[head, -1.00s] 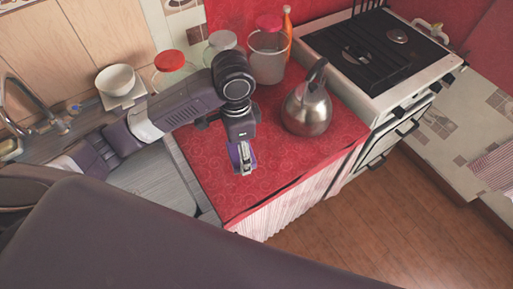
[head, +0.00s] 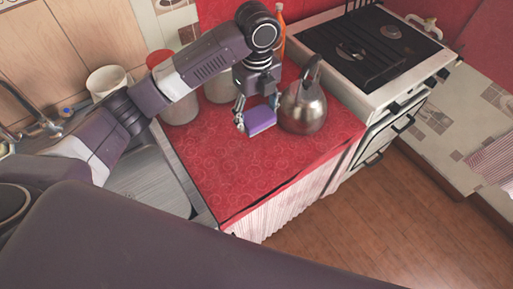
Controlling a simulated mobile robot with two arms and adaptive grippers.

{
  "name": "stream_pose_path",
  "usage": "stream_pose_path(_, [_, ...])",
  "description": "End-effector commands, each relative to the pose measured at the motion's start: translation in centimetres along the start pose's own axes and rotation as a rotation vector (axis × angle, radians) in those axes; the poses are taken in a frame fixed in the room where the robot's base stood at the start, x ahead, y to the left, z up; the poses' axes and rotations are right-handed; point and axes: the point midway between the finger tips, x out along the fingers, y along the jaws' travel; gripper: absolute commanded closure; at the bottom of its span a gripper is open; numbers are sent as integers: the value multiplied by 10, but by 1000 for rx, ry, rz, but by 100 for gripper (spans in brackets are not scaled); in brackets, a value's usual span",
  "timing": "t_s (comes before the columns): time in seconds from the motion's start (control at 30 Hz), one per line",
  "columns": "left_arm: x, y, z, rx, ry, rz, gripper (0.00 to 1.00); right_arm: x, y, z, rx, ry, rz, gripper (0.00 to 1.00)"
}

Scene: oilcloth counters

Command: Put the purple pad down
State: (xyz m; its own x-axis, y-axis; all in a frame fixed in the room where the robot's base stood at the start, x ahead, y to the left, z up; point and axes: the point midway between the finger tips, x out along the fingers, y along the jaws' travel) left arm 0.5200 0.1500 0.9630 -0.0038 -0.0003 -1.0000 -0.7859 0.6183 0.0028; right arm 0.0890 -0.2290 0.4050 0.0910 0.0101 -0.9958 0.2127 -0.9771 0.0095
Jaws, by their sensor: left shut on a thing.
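The purple pad (head: 261,121) is a small block in the fingers of my left gripper (head: 257,116), in the middle of the head view. The gripper is shut on it. The pad is over the red counter (head: 215,170), just left of the steel kettle (head: 303,104). I cannot tell whether the pad touches the counter or hangs a little above it. The fingers partly cover the pad's upper side. My right gripper is not in view.
Behind my left arm stand a red-lidded jar (head: 180,108) and another jar, both partly hidden. The stove (head: 372,62) is at the back right and the sink (head: 150,185) at the left. The front of the red counter is clear.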

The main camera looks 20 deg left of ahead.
Motion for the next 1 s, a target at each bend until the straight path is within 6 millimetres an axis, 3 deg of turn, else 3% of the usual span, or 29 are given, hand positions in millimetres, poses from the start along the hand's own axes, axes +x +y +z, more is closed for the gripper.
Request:
stream_pose_path(0.2, [59,2,0,-4,1,6,59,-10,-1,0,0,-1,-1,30])
stream_pose_path(0.4, [100,1,0,-2,-1,3,59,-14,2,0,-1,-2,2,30])
stream_pose_path(0.83, [150,1,1,-4,-1,2,59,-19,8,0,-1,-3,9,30])
stream_pose_path(1.0, [156,0,1,-2,-3,-1,59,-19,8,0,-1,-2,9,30])
